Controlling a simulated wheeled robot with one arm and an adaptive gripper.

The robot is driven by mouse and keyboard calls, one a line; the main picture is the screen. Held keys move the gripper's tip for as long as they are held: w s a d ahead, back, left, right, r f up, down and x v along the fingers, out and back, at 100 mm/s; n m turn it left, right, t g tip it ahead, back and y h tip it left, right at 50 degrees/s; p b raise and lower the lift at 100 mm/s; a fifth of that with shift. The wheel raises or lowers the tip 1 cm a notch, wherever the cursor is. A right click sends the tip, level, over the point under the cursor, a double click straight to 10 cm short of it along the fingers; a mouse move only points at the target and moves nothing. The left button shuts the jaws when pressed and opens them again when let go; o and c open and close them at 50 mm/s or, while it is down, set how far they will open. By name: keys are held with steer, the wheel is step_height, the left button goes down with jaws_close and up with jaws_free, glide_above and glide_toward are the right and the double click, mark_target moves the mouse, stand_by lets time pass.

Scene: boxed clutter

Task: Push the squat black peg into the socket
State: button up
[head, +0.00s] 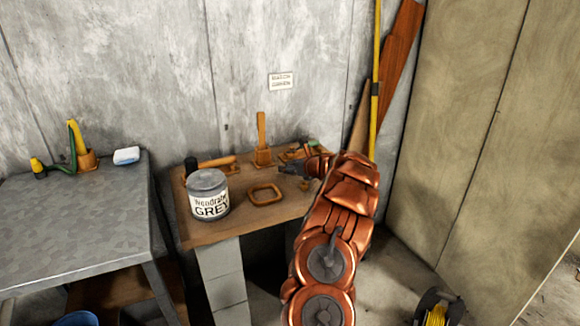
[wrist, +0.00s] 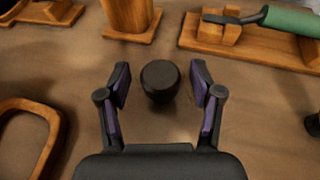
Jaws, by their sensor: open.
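A squat black peg (wrist: 160,80) stands on the brown bench top in the wrist view. My gripper (wrist: 160,88) is open, with one finger on each side of the peg and a small gap on both sides. In the head view my gripper (head: 292,169) reaches in low over the right part of the wooden bench, and I cannot make out the peg there. No socket can be told with certainty. A wooden post on a square base (wrist: 131,22) stands just beyond the peg; it also shows in the head view (head: 262,140).
A wooden ring (wrist: 22,140) lies to the left. A wooden rack (wrist: 255,48) holding a green-handled tool (wrist: 290,22) is at the upper right. A grey paint can (head: 209,195) stands on the bench's left side, with a black cylinder (head: 191,165) behind it.

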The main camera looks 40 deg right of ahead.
steer(key=shift+c, duration=0.2)
steer(key=c, duration=0.9)
steer(key=shift+r, duration=0.15)
